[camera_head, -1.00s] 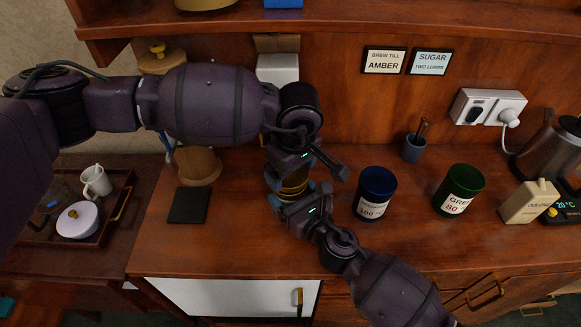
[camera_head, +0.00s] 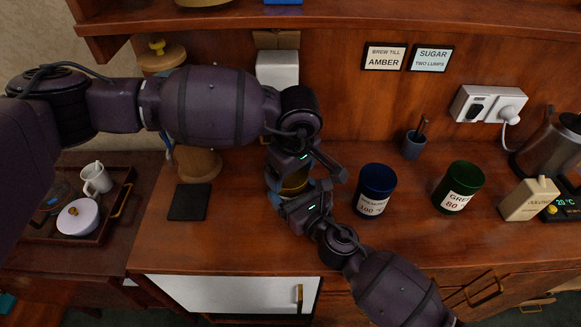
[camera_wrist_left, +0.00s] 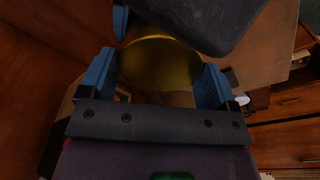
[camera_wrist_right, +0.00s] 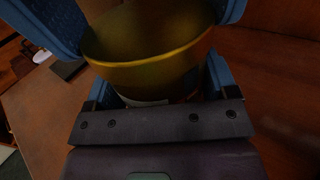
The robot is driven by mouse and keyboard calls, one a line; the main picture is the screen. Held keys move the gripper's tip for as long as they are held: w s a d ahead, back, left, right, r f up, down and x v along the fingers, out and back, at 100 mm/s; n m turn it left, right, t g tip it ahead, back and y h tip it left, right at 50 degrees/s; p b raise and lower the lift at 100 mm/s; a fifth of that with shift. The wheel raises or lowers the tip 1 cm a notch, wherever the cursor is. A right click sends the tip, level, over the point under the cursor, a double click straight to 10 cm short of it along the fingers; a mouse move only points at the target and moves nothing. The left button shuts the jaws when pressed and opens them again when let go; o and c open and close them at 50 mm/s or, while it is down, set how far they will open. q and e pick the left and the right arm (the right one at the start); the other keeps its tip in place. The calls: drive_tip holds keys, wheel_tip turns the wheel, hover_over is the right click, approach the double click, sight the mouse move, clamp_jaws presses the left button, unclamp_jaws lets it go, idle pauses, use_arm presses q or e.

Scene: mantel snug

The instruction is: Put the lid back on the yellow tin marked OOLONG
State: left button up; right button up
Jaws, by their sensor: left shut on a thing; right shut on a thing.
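The yellow tin (camera_head: 295,184) is between my two grippers above the counter, mostly hidden by them in the head view. My left gripper (camera_head: 296,177) is shut on yellow metal (camera_wrist_left: 160,65), seen between its blue pads in the left wrist view. My right gripper (camera_head: 299,193) is shut on it from the front; the right wrist view shows a rounded yellow wall and rim (camera_wrist_right: 150,60) between its pads, with a bit of pale label below. I cannot tell lid from tin body, nor whether they touch. The word OOLONG cannot be read on the yellow metal.
A blue tin (camera_head: 376,190) and a green tin (camera_head: 458,187) stand right of my grippers. Further right are a cream container (camera_head: 529,200) and a kettle (camera_head: 550,145). A dark square mat (camera_head: 189,202) lies left. A tray (camera_head: 105,232) with a mug and lidded pot is far left.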

use_arm(q)
drive_tip(key=o, duration=0.7)
drive_tip(key=shift+o, duration=0.2)
wheel_tip(320, 180, up, 12)
drive_tip(key=s, duration=0.1)
drive_tip(key=shift+d, duration=0.45)
use_arm(e)
drive_tip(key=o, duration=1.2)
drive_tip(key=shift+s, duration=0.1)
drive_tip(key=b+v, duration=0.1)
drive_tip(key=v, duration=0.9)
drive_tip(key=shift+s+d, duration=0.2)
drive_tip(key=shift+d, duration=0.1)
use_arm(q)
drive_tip(key=shift+f, duration=0.75)
